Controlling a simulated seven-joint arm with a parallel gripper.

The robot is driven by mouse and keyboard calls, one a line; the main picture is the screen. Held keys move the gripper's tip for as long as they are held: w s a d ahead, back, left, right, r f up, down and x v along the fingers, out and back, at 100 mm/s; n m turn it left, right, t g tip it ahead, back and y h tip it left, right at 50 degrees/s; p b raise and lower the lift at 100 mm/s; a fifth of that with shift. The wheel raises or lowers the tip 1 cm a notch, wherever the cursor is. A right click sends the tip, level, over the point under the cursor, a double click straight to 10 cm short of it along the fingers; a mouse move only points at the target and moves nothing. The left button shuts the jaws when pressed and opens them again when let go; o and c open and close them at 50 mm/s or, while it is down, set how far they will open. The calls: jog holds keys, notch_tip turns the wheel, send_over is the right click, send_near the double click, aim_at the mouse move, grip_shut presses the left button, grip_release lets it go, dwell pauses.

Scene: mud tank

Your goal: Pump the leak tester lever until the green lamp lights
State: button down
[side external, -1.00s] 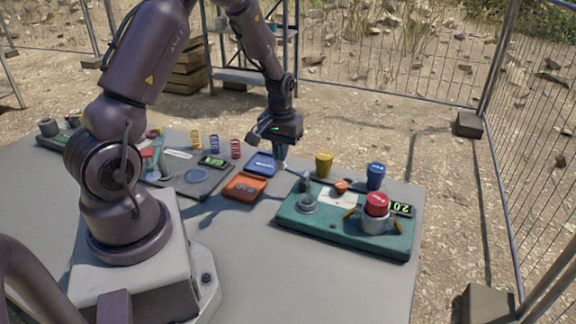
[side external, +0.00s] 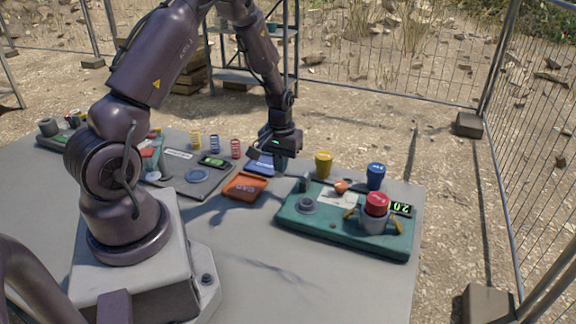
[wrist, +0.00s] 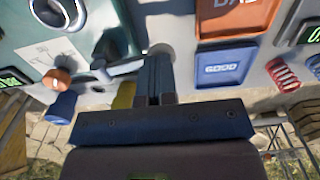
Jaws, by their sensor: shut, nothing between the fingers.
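The green tester board (side external: 340,238) lies on the right of the table, with a grey ring (side external: 306,205), a small dark upright part (side external: 305,183) and an orange knob (side external: 341,186). I cannot tell for sure which part is the lever. The wrist view shows the knob (wrist: 57,80) and a dark part with a bar (wrist: 105,50) left of my fingers. A display (side external: 401,209) on the board reads 2.0 in green. I see no lit green lamp. My gripper (wrist: 154,78) is shut and empty, beyond the board's far left corner; its tips are unclear in the side view.
A red cap (side external: 377,202) sits on a grey-white cup on the board. A yellow cup (side external: 323,163) and a blue cup (side external: 376,175) stand behind it. An orange tray (side external: 245,186) and a blue tray (side external: 262,165) lie left of the board. The table's front middle is clear.

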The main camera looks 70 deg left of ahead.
dwell(0.4)
jog(key=shift+r, duration=1.75)
jog(key=shift+f, duration=1.9)
notch_tip(320, 180, up, 8)
jog(key=shift+f, duration=0.1)
dwell(0.7)
